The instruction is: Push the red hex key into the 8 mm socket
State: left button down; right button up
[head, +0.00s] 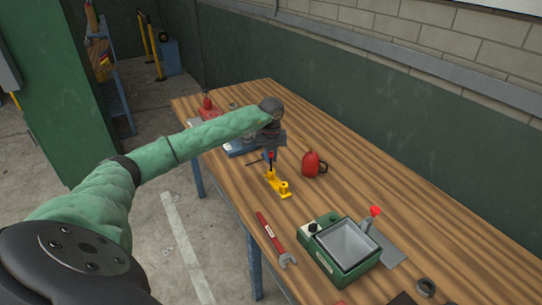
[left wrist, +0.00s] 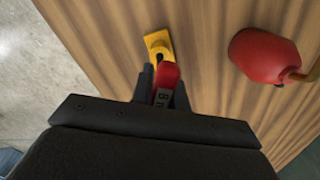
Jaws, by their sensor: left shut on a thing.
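My left gripper (head: 270,153) is shut on the red hex key (left wrist: 164,76). The key's red handle, with a label that seems to start with 8, sits between the two black fingers in the left wrist view (left wrist: 162,88). A yellow socket block (head: 277,184) stands on the wooden table just below the gripper; it also shows just beyond the key in the left wrist view (left wrist: 157,42). The key points down toward the block. I cannot tell whether its tip touches or enters a socket. My right gripper is not in view.
A red oil can (head: 313,164) stands to the right of the block. Nearer me lie a red-handled wrench (head: 273,237) and a green machine with a grey bin (head: 340,254). Other tools sit behind the gripper. The table's left edge is close to the block.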

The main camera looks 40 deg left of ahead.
pick_arm(q)
jog(key=shift+f+b, duration=0.8)
jog(key=shift+f, duration=0.5)
jog(key=c, duration=1.3)
grip_release()
jog(key=shift+r, duration=0.15)
jog(key=shift+r, duration=0.25)
notch_tip(320, 180, up, 6)
jog(key=b, duration=0.2)
jog(key=shift+b, duration=0.35)
jog(key=shift+r, duration=0.55)
